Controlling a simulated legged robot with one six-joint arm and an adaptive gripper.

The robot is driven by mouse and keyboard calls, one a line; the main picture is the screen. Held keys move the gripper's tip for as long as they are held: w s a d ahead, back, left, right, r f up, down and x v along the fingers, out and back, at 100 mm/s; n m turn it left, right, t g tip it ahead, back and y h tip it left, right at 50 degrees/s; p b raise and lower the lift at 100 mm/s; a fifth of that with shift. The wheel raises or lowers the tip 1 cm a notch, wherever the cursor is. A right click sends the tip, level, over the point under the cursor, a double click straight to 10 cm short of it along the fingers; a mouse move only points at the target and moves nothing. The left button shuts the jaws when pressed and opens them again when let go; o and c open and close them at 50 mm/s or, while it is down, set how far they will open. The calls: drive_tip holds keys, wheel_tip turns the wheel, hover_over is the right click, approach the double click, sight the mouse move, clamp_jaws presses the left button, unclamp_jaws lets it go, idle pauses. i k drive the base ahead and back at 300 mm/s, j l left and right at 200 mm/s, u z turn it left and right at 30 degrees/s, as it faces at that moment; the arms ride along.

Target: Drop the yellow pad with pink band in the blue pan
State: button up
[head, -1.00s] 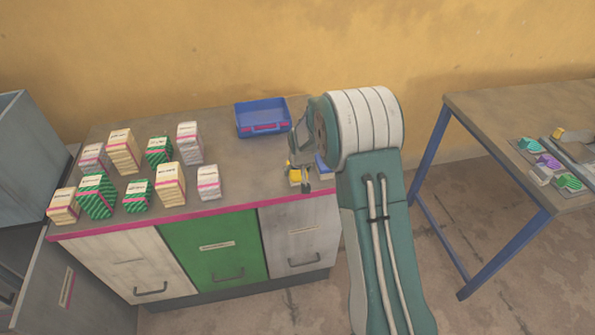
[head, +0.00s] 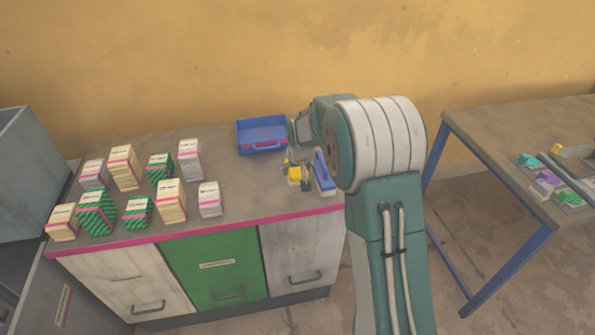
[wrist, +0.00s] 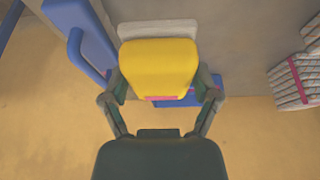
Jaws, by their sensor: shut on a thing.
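The yellow pad (head: 294,173) is held in my gripper (head: 298,166) above the counter, in front of the blue pan. In the wrist view the yellow pad (wrist: 158,66) fills the middle, with a pink band (wrist: 165,98) at its lower edge and a pale layer behind it. My gripper's fingers (wrist: 160,98) are shut on it from both sides. The blue pan (head: 262,135) stands at the back of the counter, with pink marks on its front. In the wrist view the blue pan (wrist: 204,92) is mostly hidden behind the pad.
A blue piece with a handle (head: 323,172) stands right of the pad, close to my gripper; it also shows in the wrist view (wrist: 80,38). Several banded stacks (head: 123,168) crowd the counter's left. The wall (head: 230,60) is close behind the pan. A second table (head: 500,140) is at right.

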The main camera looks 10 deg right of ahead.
sight(269, 138)
drive_tip(key=i+j, duration=0.1)
drive_tip(key=i, duration=0.35)
drive_tip(key=i+j, duration=0.1)
drive_tip(key=i, duration=0.35)
